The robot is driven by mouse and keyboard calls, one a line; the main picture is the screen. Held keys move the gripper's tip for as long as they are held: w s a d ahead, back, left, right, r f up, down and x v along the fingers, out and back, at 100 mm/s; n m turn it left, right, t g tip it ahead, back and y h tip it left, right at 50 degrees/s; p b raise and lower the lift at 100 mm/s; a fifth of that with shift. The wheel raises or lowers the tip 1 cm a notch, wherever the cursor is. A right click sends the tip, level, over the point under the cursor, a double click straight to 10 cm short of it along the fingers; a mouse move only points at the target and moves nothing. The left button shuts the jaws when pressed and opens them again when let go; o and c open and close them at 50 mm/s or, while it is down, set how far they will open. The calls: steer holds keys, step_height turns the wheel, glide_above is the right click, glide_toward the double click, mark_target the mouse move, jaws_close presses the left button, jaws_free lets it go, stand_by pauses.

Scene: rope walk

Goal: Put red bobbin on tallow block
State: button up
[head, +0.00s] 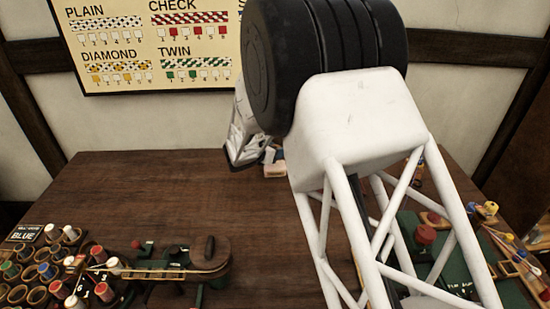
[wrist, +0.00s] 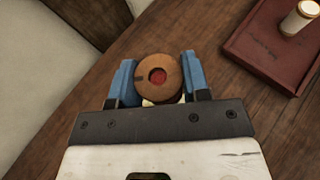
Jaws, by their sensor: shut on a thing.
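My gripper (wrist: 158,82) is shut on the red bobbin, its blue fingers on either side of it. In the wrist view the red bobbin (wrist: 168,88) shows end-on as a round wooden flange with a red centre. A pale edge, likely the tallow block (wrist: 148,102), peeks out under the bobbin. The bobbin is mostly hidden there by my arm. I cannot tell whether bobbin and block touch.
A dark red tray (wrist: 265,50) with a white spool (wrist: 300,18) lies to the right in the wrist view. A rack of bobbins (head: 45,270) and a wooden device (head: 195,262) stand front left. A green board (head: 425,250) is at right. The table's left middle is clear.

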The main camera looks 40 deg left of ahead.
mark_target(275, 165)
steer(key=shift+f, duration=1.65)
steer(key=shift+f, duration=0.1)
steer(key=o, duration=0.9)
steer(key=v, duration=1.2)
steer(key=shift+r, duration=0.2)
